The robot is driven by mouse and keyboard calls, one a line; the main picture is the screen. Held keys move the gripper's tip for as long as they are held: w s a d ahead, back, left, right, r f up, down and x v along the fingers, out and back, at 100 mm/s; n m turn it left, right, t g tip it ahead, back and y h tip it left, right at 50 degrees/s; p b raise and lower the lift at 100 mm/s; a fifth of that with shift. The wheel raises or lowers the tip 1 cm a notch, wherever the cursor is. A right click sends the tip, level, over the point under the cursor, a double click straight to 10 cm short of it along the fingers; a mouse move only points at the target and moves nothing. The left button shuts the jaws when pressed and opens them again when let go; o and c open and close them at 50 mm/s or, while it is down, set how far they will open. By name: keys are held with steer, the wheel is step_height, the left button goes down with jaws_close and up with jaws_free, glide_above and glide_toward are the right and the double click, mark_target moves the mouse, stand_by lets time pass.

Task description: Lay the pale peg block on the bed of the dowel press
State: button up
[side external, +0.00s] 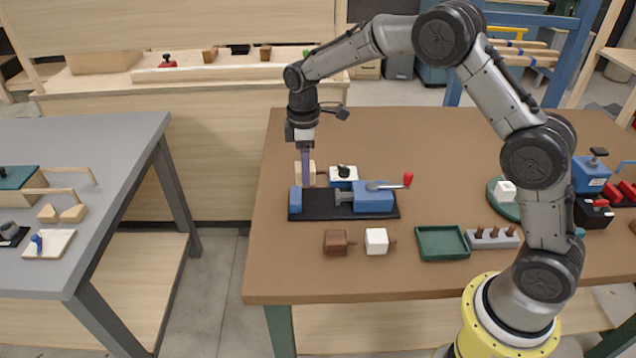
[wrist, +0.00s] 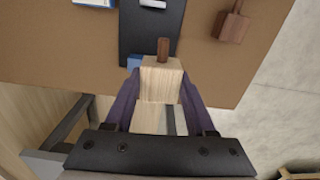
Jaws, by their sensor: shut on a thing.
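The pale peg block (wrist: 158,85), light wood with a brown peg (wrist: 163,48) out of one side, is between my gripper's fingers (wrist: 156,98). In the side view the pale block (side external: 307,180) is at the tips of my gripper (side external: 306,168), near the left end of the dowel press. The press has a black bed (side external: 328,207), a blue end stop (side external: 295,200) and a blue body (side external: 373,197) with a red-knobbed lever. In the wrist view the block partly covers the stop (wrist: 133,63); its height above the bed is unclear.
A blue-and-white device (side external: 343,176) stands behind the press. A dark brown peg block (side external: 335,242) and a white one (side external: 376,241) lie in front. A green tray (side external: 442,242) and a grey peg rack (side external: 491,237) are to the right. The table's left side is clear.

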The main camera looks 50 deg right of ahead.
mark_target(313, 203)
steer(key=shift+w+d+f, duration=0.2)
steer(key=shift+d+f, duration=0.4)
steer(key=shift+w+d+f, duration=0.15)
steer(key=shift+d+f, duration=0.4)
steer(key=shift+d+f+m, duration=0.25)
steer(key=shift+f+m, duration=0.05)
steer(key=shift+f, duration=2.8)
steer(key=shift+f, duration=0.6)
steer(key=o, duration=1.6)
steer(key=shift+r, duration=3)
